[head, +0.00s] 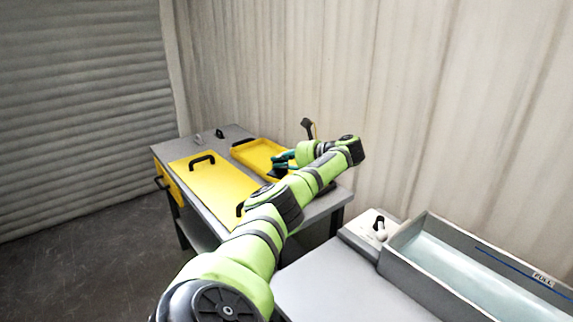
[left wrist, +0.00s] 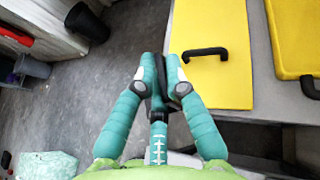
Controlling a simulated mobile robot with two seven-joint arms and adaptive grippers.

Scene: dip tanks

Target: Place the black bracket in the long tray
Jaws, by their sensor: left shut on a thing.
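My left gripper (head: 283,160) reaches over the grey table, by the right part of the shallow yellow tray (head: 247,152). In the left wrist view its teal fingers (left wrist: 163,72) are closed together on a dark piece (left wrist: 158,98), which looks like the black bracket; the fingers hide most of it. A long flat yellow piece (head: 205,185) with black handles lies left of the shallow tray, and it also shows in the left wrist view (left wrist: 222,85). I cannot tell for sure which yellow piece is the long tray. My right gripper is not in view.
Small dark parts (head: 220,133) stand at the back of the grey table (head: 237,130). A grey tank (head: 405,262) with pale liquid stands at the right, beside a white box with a black knob (head: 380,230). The grey top left of the tank is clear.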

